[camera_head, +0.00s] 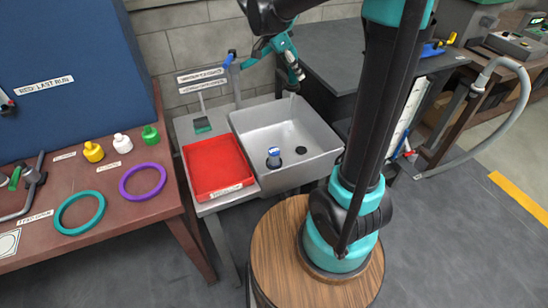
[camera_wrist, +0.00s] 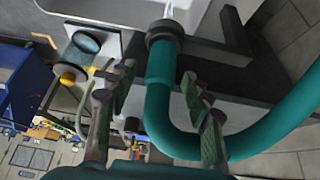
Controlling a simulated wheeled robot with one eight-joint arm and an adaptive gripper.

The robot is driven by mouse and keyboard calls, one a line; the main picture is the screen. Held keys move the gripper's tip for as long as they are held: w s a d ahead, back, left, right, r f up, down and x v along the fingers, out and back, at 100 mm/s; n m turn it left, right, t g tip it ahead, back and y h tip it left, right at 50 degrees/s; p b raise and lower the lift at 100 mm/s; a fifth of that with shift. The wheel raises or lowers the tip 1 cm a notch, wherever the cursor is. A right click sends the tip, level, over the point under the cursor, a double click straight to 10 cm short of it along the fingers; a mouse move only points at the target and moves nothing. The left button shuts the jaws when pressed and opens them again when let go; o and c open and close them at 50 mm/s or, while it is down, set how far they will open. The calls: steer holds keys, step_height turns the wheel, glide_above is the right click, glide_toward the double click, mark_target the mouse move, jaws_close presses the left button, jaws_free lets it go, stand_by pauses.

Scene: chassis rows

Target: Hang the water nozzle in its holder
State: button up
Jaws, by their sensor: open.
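A teal tube with a dark collar, seemingly the water nozzle (camera_wrist: 160,78), curves across the wrist view. A pale, clear streak shows at its collared end. My gripper (camera_wrist: 158,74) is open, with its fingertips on either side of the tube in that view; contact cannot be told. In the head view my gripper (camera_head: 290,62) is above the back of the grey sink (camera_head: 320,165), and the nozzle cannot be clearly separated from it. A post with a blue top (camera_head: 230,59) stands left of my gripper. I cannot tell whether it is the holder.
A blue-topped object (camera_head: 273,157) stands in the sink. A red tray (camera_head: 216,167) lies left of the sink, with a scraper-like tool (camera_head: 202,122) behind it. A dark counter (camera_head: 335,62) is behind right. The brown table (camera_head: 120,190) holds rings and small bottles.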

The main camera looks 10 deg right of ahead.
steer(key=v, duration=1.2)
stand_by(1.0)
